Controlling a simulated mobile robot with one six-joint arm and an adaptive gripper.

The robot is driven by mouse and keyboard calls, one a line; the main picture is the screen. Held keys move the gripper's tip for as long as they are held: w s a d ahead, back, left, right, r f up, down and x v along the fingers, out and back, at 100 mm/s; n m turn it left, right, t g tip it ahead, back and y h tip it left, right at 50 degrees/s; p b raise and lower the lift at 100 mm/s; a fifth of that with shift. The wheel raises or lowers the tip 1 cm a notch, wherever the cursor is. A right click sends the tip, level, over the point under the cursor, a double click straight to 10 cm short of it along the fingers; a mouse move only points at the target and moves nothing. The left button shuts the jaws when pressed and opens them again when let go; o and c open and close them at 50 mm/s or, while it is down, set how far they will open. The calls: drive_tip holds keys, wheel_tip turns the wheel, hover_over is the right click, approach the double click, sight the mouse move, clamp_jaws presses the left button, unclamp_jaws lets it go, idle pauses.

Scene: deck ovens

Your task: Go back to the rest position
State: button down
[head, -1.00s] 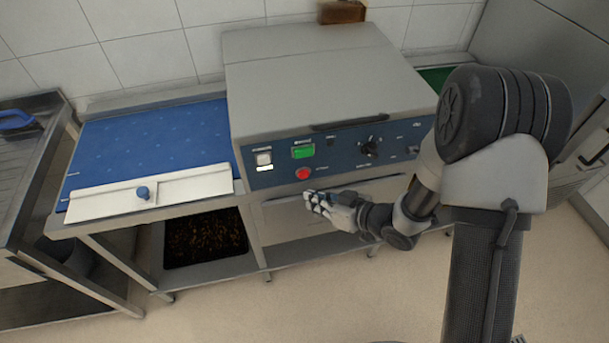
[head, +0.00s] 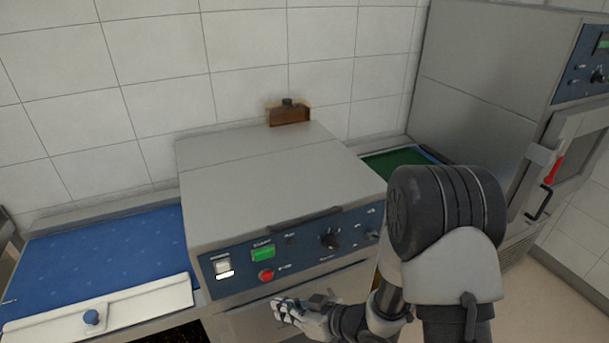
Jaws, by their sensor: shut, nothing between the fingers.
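My gripper (head: 284,308) is shut and empty. It hangs in front of the lower front of the deck oven (head: 270,170), below the blue control panel (head: 300,245). From this view I cannot tell whether it touches the oven front. My arm reaches in from the lower right and hides the right end of the panel. The panel carries a white lit switch, a green switch, a red button (head: 266,276) and black knobs.
A blue-topped table (head: 110,252) with a white knobbed bar (head: 92,317) stands at the left. A green surface (head: 398,160) lies right of the oven. A tall steel oven (head: 500,95) with a red-and-black handle stands at the right. A brown block (head: 290,116) sits behind.

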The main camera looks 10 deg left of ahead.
drive_tip(key=w+d+r+m+t+h, duration=0.2)
drive_tip(key=w+d+r+h, duration=0.2)
drive_tip(key=d+r, duration=0.3)
drive_tip(key=w+d+r+m+t+h, duration=0.1)
drive_tip(key=w+d+r+t+h, duration=0.1)
drive_tip(key=w+d+r+h, duration=0.45)
drive_tip(key=s+d+r+m, duration=0.35)
drive_tip(key=s+d, duration=0.25)
drive_tip(key=d, duration=0.2)
drive_tip(key=s+d+r+m+g+h, duration=0.1)
drive_tip(key=s+d+r, duration=0.2)
drive_tip(key=s, duration=0.2)
drive_tip(key=s+d+r+m+h, duration=0.1)
drive_tip(key=s+d+r+m, duration=0.15)
drive_tip(key=s, duration=0.25)
drive_tip(key=s+a+r+g, duration=0.1)
drive_tip(key=s, duration=0.5)
drive_tip(key=s+r+m+g, duration=0.1)
drive_tip(key=s, duration=0.6)
drive_tip(key=shift+a+g+y, duration=0.35)
drive_tip(key=shift+g+y, duration=0.05)
drive_tip(key=shift+y, duration=0.05)
drive_tip(key=shift+s, duration=0.1)
